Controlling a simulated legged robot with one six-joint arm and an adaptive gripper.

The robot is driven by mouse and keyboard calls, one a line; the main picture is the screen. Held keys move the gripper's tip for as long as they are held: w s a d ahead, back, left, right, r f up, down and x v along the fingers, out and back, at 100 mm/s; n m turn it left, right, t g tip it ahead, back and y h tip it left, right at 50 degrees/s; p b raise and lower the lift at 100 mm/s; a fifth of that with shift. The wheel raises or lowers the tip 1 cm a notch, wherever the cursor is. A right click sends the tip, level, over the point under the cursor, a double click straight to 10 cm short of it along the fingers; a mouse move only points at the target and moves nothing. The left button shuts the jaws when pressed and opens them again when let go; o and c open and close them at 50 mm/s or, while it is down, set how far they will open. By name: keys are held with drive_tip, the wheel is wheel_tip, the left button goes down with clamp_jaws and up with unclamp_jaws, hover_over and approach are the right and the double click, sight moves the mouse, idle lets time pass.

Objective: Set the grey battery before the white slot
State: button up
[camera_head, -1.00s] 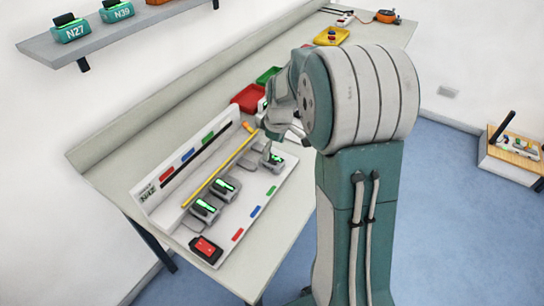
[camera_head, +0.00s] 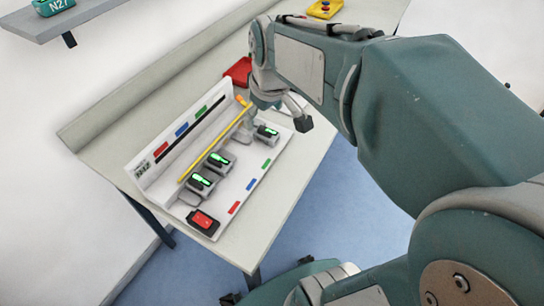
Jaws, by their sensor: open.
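Several grey blocks with lit green tops sit in a row on a white station (camera_head: 226,196): a near one (camera_head: 201,183), a middle one (camera_head: 219,160) and a far one (camera_head: 265,132). I cannot tell which is the grey battery, and no white slot stands out. My gripper (camera_head: 277,122) is open at the station's far end. Its fingers are spread, one with a dark tip to the right. The far block shows below and between them; I cannot tell whether they touch it.
A yellow rod (camera_head: 212,145) runs behind the blocks. A red switch (camera_head: 203,222) sits at the station's near corner. Red, blue and green marks line its back wall and front edge. A red bin (camera_head: 238,71) and yellow box (camera_head: 324,9) stand farther along the table (camera_head: 105,135).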

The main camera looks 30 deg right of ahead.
drive_tip(key=s+a+m+t, duration=0.2)
drive_tip(key=s+a+m, duration=0.1)
drive_tip(key=s, duration=0.9)
drive_tip(key=shift+s+a, duration=0.2)
drive_tip(key=shift+a, duration=0.2)
